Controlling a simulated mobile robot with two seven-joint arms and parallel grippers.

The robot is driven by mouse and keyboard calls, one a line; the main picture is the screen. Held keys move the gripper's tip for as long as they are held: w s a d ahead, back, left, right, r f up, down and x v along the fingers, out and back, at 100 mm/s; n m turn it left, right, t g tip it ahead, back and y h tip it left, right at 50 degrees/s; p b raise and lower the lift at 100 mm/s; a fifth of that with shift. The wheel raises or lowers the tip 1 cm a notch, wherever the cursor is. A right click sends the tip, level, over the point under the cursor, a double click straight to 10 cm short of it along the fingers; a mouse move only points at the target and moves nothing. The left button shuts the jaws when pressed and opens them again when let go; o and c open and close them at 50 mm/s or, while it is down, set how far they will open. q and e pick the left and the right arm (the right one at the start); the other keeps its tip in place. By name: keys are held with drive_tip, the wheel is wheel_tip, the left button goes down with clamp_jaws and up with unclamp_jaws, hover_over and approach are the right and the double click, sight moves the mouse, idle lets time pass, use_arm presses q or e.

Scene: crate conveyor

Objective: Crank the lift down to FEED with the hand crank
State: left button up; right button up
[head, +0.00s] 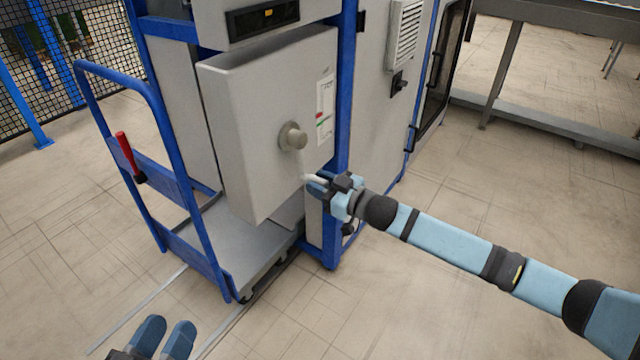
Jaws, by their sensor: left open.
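The hand crank (302,160) sits on the front of a grey lift housing (245,130). Its round hub (293,136) is on the panel, and the crank arm points down and slightly right. My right gripper (320,182) is at the crank's lower end, with its fingers closed around the pale handle; the fingers hide part of it. A scale label (323,105) with a red and a green mark is on the panel, right of the hub; its text is too small to read. My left gripper (163,338) is open and empty at the bottom left, above the floor, away from the crank.
A blue-framed cart (165,170) with a grey deck and a red-handled lever (128,152) stands left of the housing. A tall grey cabinet (385,120) stands behind it. A mesh fence (100,45) is at the back left.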

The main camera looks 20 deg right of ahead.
clamp_jaws()
drive_tip(key=shift+w+d+r+n+p, duration=0.25)
drive_tip(key=shift+d+n+p, duration=0.2)
drive_tip(key=shift+p, duration=0.25)
use_arm(q)
wheel_tip(320, 180, up, 7)
drive_tip(key=t+p, duration=0.3)
drive_tip(key=p, duration=0.1)
drive_tip(key=s+a+f+g+y+p, duration=0.1)
drive_tip(key=a+f+g+y+p, duration=0.1)
drive_tip(key=f, duration=0.4)
drive_tip(key=s+a+f+n+g+y+p, duration=0.1)
drive_tip(key=a+f+g+y+p, duration=0.1)
drive_tip(key=a+f+g+p, duration=0.1)
wheel_tip(320, 180, down, 4)
drive_tip(key=shift+s+a+r+g+y+p, duration=0.25)
drive_tip(key=shift+a+g+y+p, duration=0.15)
drive_tip(key=shift+g+p, duration=0.45)
use_arm(e)
drive_tip(key=w+d+r+n, duration=0.6)
drive_tip(key=r+n, duration=0.3)
drive_tip(key=n, duration=0.6)
drive_tip(key=shift+d+r+n+y, duration=0.3)
drive_tip(key=shift+d+r+n, duration=0.1)
drive_tip(key=shift+d, duration=0.2)
use_arm(q)
drive_tip(key=shift+f, duration=0.15)
use_arm(e)
drive_tip(key=shift+s, duration=0.1)
